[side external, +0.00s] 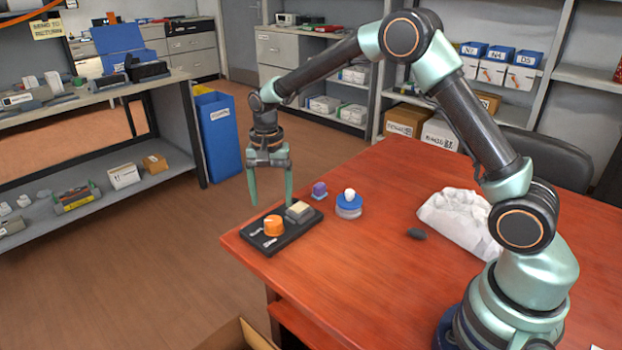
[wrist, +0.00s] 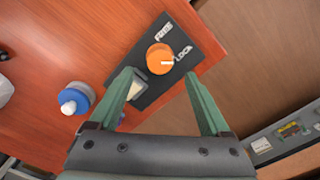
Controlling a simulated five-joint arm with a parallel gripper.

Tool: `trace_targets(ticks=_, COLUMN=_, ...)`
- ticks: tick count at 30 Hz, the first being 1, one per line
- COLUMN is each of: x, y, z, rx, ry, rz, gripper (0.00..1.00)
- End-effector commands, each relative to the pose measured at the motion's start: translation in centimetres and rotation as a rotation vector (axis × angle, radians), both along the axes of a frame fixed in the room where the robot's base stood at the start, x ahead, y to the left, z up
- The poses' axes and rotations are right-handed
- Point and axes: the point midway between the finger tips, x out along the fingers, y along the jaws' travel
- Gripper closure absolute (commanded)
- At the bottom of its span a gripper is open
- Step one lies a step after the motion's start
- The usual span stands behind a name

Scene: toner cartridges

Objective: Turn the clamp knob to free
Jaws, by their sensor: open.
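The orange clamp knob (side external: 273,226) sits on a black plate (side external: 286,238) at the table's left corner. In the wrist view, the knob (wrist: 158,56) carries a white mark on its edge that points toward the word LOCK. The word FREE is printed on the plate (wrist: 189,42) above the knob. My gripper (side external: 271,204) is open and empty, pointing down above the plate and apart from the knob. In the wrist view its fingers (wrist: 159,76) spread to either side, with the knob just beyond the tips.
A purple block (side external: 319,189) and a blue-and-white round item (side external: 349,205) stand right of the plate. A dark lump (side external: 416,233) and a crumpled white bag (side external: 462,219) lie farther right. The red table (side external: 370,280) is clear in front. The plate is near the table edge.

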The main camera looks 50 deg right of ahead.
Motion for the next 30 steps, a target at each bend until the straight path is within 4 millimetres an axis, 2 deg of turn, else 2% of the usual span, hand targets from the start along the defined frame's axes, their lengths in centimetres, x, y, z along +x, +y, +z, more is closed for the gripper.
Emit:
trace_targets(ticks=3, x=-0.1, y=0.0, z=-2.4, rx=0.0, ry=0.005, rz=0.0, gripper=0.19)
trace_targets(ticks=9, x=-0.1, y=0.0, z=-5.1, rx=0.0, ry=0.002, rz=0.001, gripper=0.19)
trace_targets(ticks=15, x=0.0, y=0.0, z=-6.2, rx=0.0, ry=0.0, rz=0.001, gripper=0.19)
trace_targets(ticks=23, x=0.0, y=0.0, z=-6.3, rx=0.0, ry=-0.001, rz=0.001, gripper=0.19)
trace_targets(ticks=26, x=0.0, y=0.0, z=-6.3, rx=0.001, ry=-0.001, rz=0.001, gripper=0.53)
trace_targets(ticks=27, x=0.0, y=0.0, z=-6.3, rx=0.001, ry=-0.001, rz=0.001, gripper=0.68)
trace_targets(ticks=30, x=0.0, y=0.0, z=-6.3, rx=0.0, ry=0.0, rz=0.001, gripper=1.0)
